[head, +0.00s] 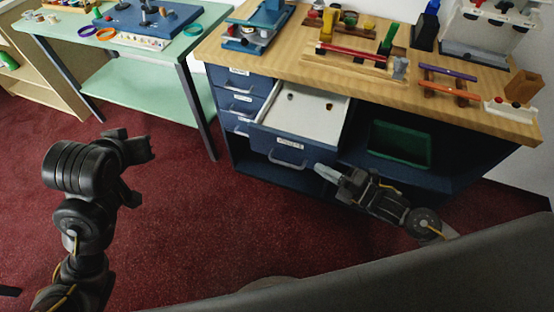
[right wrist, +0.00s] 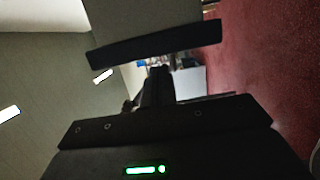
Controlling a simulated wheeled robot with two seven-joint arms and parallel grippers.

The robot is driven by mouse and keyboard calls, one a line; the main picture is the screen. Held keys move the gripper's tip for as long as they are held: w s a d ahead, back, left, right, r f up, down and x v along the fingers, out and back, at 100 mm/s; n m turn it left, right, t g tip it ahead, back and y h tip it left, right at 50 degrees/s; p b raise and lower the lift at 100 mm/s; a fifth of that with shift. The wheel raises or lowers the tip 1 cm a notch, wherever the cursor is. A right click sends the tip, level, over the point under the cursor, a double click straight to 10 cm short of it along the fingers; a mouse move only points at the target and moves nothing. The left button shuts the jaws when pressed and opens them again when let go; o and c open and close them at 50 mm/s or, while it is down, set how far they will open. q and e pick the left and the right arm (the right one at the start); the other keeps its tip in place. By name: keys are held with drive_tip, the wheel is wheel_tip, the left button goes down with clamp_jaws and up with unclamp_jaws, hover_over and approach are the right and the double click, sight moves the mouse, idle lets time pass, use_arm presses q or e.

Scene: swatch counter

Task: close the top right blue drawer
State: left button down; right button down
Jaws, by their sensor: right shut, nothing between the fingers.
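The blue drawer (head: 273,143) to the right of the stacked small drawers is pulled out of the counter. Its pale inside shows, with two small dark items in it. Its front carries a white label and a grey bar handle (head: 287,162). My right gripper (head: 326,172) is shut and empty, just right of the drawer front's lower right corner. I cannot tell whether it touches the drawer. My left gripper (head: 140,172) hangs over the red floor at the left, away from the drawer; its jaw opening is unclear. The right wrist view is dark and shows no clear drawer.
Several shut blue drawers (head: 240,104) are stacked left of the open one. A green bin (head: 400,146) sits in the open shelf space at right. The wooden counter top (head: 290,62) holds tools and racks. A mint table (head: 150,92) stands at left. Red floor in front is clear.

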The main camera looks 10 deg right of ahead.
use_arm(q)
drive_tip(key=shift+r, duration=0.1)
use_arm(e)
drive_tip(key=shift+w+d, duration=0.3)
drive_tip(key=shift+w, duration=0.1)
drive_tip(key=shift+w, duration=0.1)
